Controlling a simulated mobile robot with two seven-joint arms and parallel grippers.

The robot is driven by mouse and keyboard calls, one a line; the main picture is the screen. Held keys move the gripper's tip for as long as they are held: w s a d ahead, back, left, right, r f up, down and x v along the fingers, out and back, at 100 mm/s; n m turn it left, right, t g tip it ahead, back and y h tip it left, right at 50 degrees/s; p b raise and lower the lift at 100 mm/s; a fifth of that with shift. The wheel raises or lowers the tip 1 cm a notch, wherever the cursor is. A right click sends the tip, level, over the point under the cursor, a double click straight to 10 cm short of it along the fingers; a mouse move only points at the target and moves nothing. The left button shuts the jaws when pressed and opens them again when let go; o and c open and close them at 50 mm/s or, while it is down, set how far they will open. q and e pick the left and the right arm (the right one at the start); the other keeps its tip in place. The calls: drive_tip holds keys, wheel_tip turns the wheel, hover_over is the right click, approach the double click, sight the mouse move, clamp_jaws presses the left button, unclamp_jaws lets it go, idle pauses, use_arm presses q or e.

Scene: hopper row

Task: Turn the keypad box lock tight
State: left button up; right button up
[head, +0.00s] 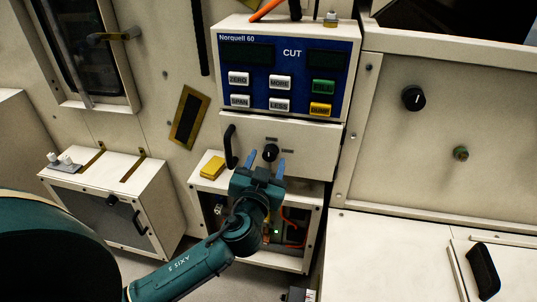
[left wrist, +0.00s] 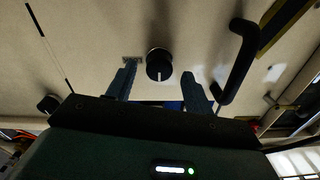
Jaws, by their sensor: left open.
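The keypad box (head: 284,70) has a blue panel with white, green and yellow buttons. The lock, a round black knob (head: 270,152), is on the cream door (head: 310,145) below the panel. The knob shows in the left wrist view (left wrist: 158,66) with a white pointer line, which points down there, toward my gripper. My left gripper (head: 266,165) is open, with one blue finger on each side just below the knob in the head view. In the left wrist view its fingertips (left wrist: 158,76) flank the knob. I cannot tell whether they touch it. My right gripper is not in view.
A black bar handle (head: 231,147) stands out left of the knob. A panel with a larger black knob (head: 413,98) is at right.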

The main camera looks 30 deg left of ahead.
use_arm(q)
drive_tip(key=shift+x, duration=1.15)
drive_tip(key=shift+d, duration=0.1)
drive_tip(key=c, duration=1)
